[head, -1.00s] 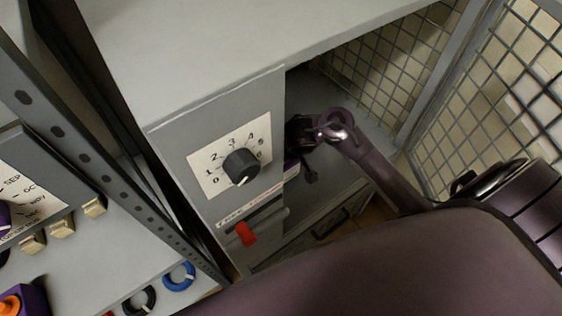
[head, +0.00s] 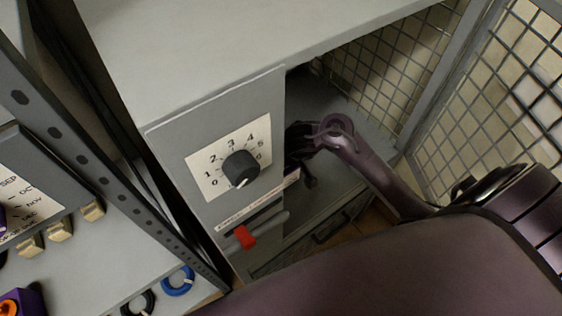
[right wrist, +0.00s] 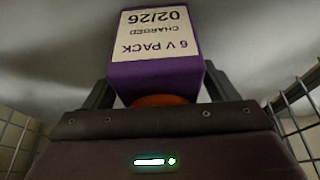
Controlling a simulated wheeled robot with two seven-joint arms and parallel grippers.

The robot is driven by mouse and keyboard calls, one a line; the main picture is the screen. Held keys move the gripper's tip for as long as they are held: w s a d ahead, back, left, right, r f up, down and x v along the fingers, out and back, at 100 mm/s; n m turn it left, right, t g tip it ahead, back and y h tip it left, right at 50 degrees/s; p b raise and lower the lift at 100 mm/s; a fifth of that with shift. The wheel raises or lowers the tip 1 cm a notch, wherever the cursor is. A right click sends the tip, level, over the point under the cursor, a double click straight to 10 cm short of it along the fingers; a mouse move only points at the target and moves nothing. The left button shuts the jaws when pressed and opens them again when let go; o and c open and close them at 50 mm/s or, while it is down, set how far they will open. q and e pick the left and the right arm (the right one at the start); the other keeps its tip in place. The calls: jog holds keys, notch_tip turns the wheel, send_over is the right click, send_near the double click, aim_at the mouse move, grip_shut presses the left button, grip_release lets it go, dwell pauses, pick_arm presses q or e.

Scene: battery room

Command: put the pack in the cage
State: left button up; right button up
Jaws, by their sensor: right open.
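The pack (right wrist: 155,50) is a purple block with an orange part at its near end. Its white label reads "6 V PACK CHARGED 02/26", upside down in the right wrist view. My right gripper (right wrist: 155,92) is open, with one dark finger on each side of the pack's near end. In the head view the right gripper (head: 302,165) is inside the cage (head: 385,75), just behind the edge of the grey dial panel. The panel hides part of it, and the pack is hard to make out there. My left gripper is not in view.
The cage's mesh door (head: 500,110) stands open at the right. The grey panel (head: 165,150) carries a black dial (head: 240,168) and a red lever (head: 245,237). A shelf rack post (head: 95,165) stands at the left. My arm covers the lower right.

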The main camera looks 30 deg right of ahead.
jog(key=shift+r, duration=0.3)
jog(key=p+v, duration=0.3)
jog(key=v, duration=0.1)
jog(key=shift+r, duration=0.15)
jog(key=p+v, duration=0.4)
jog(key=v, duration=0.2)
jog(key=shift+s, duration=0.1)
jog(key=shift+s+r+p, duration=0.3)
jog(key=shift+r+p, duration=0.3)
jog(key=shift+p, duration=0.05)
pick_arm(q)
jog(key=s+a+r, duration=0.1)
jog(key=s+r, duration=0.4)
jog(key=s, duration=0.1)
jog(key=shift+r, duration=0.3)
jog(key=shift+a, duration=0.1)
